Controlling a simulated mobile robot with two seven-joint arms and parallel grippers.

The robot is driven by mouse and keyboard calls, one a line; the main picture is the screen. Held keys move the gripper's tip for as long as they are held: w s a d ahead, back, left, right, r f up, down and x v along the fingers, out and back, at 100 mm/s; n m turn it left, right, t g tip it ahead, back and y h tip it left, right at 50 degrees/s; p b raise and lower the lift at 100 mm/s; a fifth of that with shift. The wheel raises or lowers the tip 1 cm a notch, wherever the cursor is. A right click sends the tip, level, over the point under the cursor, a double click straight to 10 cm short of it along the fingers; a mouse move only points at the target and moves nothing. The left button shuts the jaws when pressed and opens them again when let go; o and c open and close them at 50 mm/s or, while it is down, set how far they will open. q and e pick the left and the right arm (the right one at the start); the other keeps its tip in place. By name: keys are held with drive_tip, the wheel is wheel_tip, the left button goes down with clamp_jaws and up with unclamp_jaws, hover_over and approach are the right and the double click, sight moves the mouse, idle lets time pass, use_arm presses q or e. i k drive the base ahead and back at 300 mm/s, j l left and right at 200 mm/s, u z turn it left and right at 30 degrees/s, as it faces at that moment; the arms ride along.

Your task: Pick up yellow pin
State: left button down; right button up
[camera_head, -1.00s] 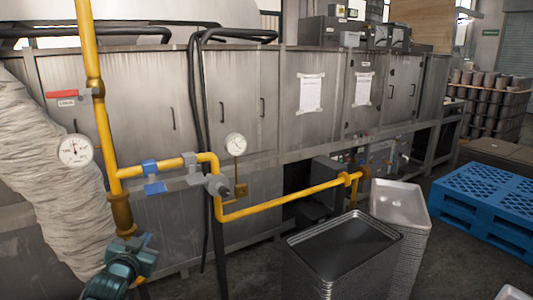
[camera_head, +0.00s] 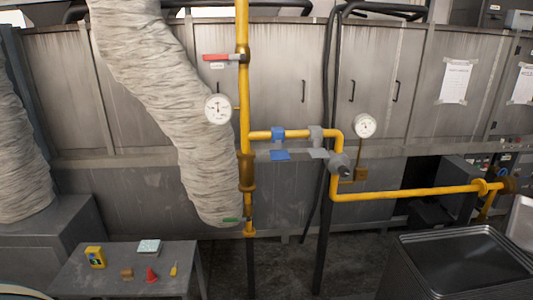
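A small, thin yellow object (camera_head: 174,268), which looks like the yellow pin, is on the grey table (camera_head: 80,276) at the lower left of the head view. It is near the table's right edge, just right of a red cone (camera_head: 152,275). It is too small to make out its exact shape. Neither my left nor my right gripper shows in the head view.
The table also bears a yellow box (camera_head: 95,257), a pale blue block (camera_head: 149,247) and a brown block (camera_head: 127,273). Yellow pipes (camera_head: 400,194) and a grey duct (camera_head: 165,90) stand behind. Stacked dark trays (camera_head: 462,260) are at right. Floor shows between.

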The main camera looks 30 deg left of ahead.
sight(173, 274)
drive_tip(key=u, duration=0.85)
drive_tip(key=i+j+u, duration=0.5)
drive_tip(key=u, duration=0.2)
drive_tip(key=z, duration=1.5)
drive_tip(key=u, duration=1.5)
drive_tip(key=i+j+z, duration=0.75)
drive_tip(key=i+l, duration=0.05)
